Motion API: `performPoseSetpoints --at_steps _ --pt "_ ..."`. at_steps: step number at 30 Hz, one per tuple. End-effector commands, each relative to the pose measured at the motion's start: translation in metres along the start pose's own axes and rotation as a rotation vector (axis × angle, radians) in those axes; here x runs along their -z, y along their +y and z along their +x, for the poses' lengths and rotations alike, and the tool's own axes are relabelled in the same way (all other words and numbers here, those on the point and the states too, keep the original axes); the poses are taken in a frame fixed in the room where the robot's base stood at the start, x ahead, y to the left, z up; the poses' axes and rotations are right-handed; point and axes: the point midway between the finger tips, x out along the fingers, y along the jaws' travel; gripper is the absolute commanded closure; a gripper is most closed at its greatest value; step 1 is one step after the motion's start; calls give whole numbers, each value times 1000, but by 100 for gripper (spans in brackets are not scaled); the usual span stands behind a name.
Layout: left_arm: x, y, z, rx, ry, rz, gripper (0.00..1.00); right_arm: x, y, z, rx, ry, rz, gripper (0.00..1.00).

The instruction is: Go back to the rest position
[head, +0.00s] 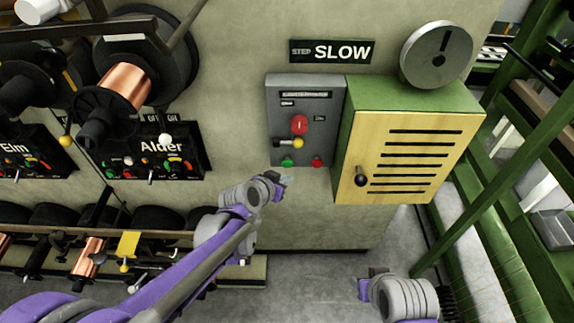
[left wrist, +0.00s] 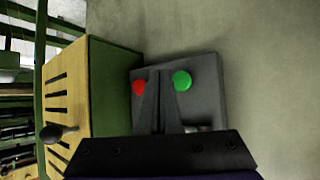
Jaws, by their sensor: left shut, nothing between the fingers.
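My left gripper (head: 280,179) is shut and empty, just below the grey control box (head: 279,90) on the wall. The box carries a red knob (head: 299,124), a yellow-tipped lever (head: 297,143), a green button (head: 287,162) and a red button (head: 317,162). In the left wrist view, the shut fingers (left wrist: 160,100) point at the box, between its red button (left wrist: 139,87) and green button (left wrist: 182,80). I cannot tell whether they touch it. My right gripper (head: 375,278) is low at the right; its fingers are too small and unclear to judge.
A yellow louvred cabinet (head: 400,160) with a black knob stands right of the box, below a round grey disc (head: 436,53). Spool racks with Elm (head: 20,148) and Alder (head: 160,148) panels are at left. Green framing (head: 490,175) rises at right. Floor shows between.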

Motion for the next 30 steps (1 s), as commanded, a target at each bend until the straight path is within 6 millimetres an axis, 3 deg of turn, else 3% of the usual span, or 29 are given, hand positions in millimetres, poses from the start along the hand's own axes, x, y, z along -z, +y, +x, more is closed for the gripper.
performPoseSetpoints --at_steps 22,26,30 --pt "0 0 -3 1 -4 -3 100 0 0 0 0 0 0 50" --pt "-7 -4 -28 15 -42 -29 100 2 0 -3 0 2 0 50" --pt "-28 -9 -84 56 -131 -91 100 6 0 -8 0 5 0 50"
